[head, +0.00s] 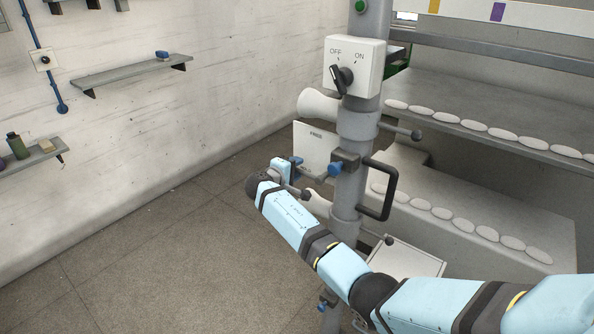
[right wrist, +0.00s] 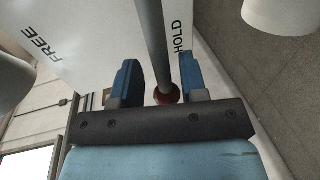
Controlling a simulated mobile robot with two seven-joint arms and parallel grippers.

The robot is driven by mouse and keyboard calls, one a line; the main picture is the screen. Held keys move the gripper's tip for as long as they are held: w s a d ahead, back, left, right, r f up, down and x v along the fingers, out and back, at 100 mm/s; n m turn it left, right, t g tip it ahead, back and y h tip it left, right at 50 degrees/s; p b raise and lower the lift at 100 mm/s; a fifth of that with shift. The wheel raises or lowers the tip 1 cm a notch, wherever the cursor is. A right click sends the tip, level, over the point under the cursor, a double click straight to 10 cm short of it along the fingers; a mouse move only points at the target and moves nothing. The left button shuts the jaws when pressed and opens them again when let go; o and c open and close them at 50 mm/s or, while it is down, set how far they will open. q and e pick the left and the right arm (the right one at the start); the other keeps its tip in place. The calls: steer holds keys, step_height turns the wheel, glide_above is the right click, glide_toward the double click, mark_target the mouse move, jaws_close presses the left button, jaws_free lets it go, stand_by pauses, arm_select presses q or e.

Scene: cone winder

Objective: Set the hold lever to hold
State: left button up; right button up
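The hold lever (right wrist: 152,45) is a grey rod with a dark red knob (right wrist: 167,95) at its end, seen in the right wrist view. It stands in front of a white plate (right wrist: 95,35) marked FREE at left and HOLD at right, and appears nearer the HOLD word. My right gripper (right wrist: 161,75) is open, its two blue fingers either side of the lever with visible gaps. In the head view my right gripper (head: 290,172) is at the lower edge of the plate (head: 314,143), where FREE is readable; the lever is mostly hidden there. My left gripper is not in view.
A grey post (head: 358,125) carries an OFF/ON switch box (head: 354,68), a black handle (head: 390,190) and a white cone (head: 317,105). Shelves (head: 480,95) with several pale oval pieces stand at right. Open floor (head: 150,235) lies to the left.

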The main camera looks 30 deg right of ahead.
steer(key=shift+a+f, duration=0.1)
steer(key=shift+f, duration=0.2)
steer(key=shift+s+a, duration=0.1)
steer(key=shift+s, duration=0.05)
steer(key=b+v, duration=0.2)
steer(key=v, duration=1.1)
steer(key=shift+a+r, duration=0.2)
steer(key=shift+a, duration=0.1)
steer(key=s+a+f+n+t+y+p, duration=0.1)
steer(key=s+f+y, duration=0.5)
steer(key=f, duration=0.4)
steer(key=s+a+f+n+t+y+p, duration=0.1)
steer(key=s+f+y, duration=0.2)
steer(key=s+f, duration=0.65)
steer(key=s+a+f+m+t+y+p, duration=0.1)
steer(key=s+y, duration=0.3)
steer(key=s, duration=0.8)
steer(key=s+a+f+m+t+y+p, duration=0.1)
steer(key=s+a+m+y, duration=0.2)
steer(key=s, duration=0.9)
steer(key=shift+s+a+y, duration=0.35)
steer(key=shift+a+y, duration=0.4)
steer(key=shift+y, duration=0.05)
